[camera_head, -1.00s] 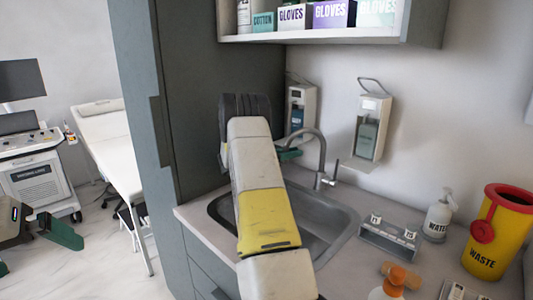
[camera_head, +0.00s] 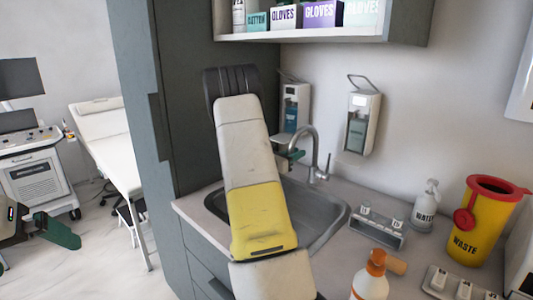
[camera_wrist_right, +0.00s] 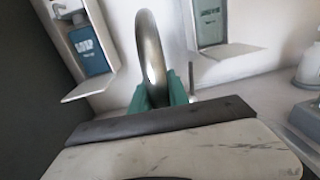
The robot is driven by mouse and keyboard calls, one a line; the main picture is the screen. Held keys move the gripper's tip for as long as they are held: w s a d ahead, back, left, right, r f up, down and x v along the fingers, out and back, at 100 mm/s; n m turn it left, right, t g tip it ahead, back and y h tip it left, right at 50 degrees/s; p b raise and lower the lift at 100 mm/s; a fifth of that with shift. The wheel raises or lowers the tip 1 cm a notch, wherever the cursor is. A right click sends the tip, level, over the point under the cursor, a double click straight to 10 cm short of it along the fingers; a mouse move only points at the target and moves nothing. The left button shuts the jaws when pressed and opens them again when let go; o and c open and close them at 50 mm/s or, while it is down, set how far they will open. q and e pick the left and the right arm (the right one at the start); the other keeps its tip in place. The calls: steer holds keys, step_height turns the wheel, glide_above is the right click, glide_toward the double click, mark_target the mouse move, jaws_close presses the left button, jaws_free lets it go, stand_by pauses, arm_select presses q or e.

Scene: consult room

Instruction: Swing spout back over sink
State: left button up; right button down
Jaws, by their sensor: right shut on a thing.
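The grey metal faucet spout (camera_head: 314,146) arches up behind the sink (camera_head: 334,226), its free end on the left, toward the sink's back left. My right gripper (camera_head: 292,158) is mostly hidden behind my right forearm in the head view. In the right wrist view the spout (camera_wrist_right: 151,55) rises between the green fingers (camera_wrist_right: 163,92), which are shut on it. My forearm covers much of the basin. My left gripper (camera_head: 55,229) shows only in part at the left edge of the head view, away from the sink; its jaw gap is unclear.
Two wall dispensers (camera_head: 362,122) hang behind the faucet. A shelf (camera_head: 320,35) overhangs the back.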

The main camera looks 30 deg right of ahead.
steer(key=shift+s+d, duration=0.1)
steer(key=shift+s, duration=0.1)
steer(key=c, duration=1.3)
jaws_free()
steer(key=v, duration=0.7)
steer(key=shift+a, duration=0.4)
